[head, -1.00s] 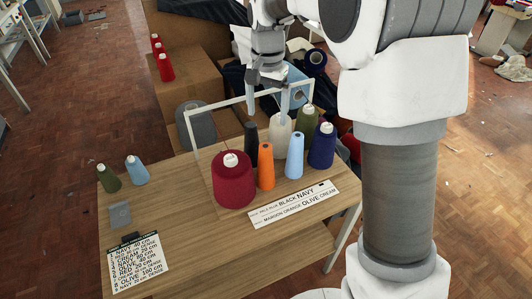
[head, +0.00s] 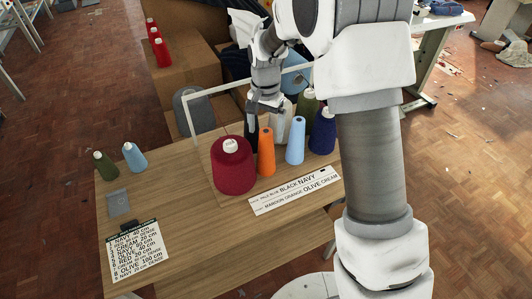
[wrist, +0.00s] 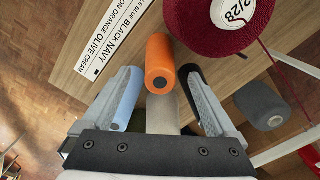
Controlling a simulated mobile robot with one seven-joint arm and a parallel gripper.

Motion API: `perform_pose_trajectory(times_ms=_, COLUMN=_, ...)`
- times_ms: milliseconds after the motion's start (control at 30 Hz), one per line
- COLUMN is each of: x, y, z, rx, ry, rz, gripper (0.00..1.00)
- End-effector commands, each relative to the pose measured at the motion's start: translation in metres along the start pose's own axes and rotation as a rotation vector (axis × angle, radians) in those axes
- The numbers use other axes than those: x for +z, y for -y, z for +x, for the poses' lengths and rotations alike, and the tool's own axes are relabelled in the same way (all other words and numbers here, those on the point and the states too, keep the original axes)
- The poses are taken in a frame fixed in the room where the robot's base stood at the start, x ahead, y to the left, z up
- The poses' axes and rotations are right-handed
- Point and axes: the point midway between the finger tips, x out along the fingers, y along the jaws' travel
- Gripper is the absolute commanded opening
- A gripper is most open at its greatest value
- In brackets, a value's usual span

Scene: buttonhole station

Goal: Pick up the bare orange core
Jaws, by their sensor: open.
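The bare orange core (head: 266,155) stands upright in the front row on the table, between the maroon cone (head: 233,168) and the light blue core (head: 295,142). In the wrist view the orange core (wrist: 160,65) shows its dark-holed top, ahead of and between the fingertips. My gripper (head: 267,126) is open and empty, pointing down just behind the orange core in the head view. The black core (head: 250,136) and cream cone (head: 282,119) are partly hidden by my fingers. In the wrist view my gripper (wrist: 158,75) has the light blue core (wrist: 128,105) close by its left finger.
Olive (head: 308,106) and navy (head: 323,135) cones stand close on the right. A white thread frame (head: 188,118) rises at the left. A label strip (head: 295,192) lies in front.

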Motion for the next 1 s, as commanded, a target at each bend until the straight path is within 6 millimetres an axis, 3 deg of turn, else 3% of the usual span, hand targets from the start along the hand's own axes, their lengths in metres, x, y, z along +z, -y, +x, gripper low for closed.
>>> perform_pose_trajectory(times_ms=333, x=-0.003, y=0.000, z=0.046, rx=0.002, ry=0.002, rz=0.000, gripper=0.93)
perform_pose_trajectory(times_ms=667, x=-0.003, y=0.000, z=0.052, rx=0.001, ry=0.001, rz=0.000, gripper=0.93)
perform_pose_trajectory(times_ms=1000, x=-0.003, y=0.000, z=0.052, rx=0.001, ry=0.001, rz=0.000, gripper=0.32)
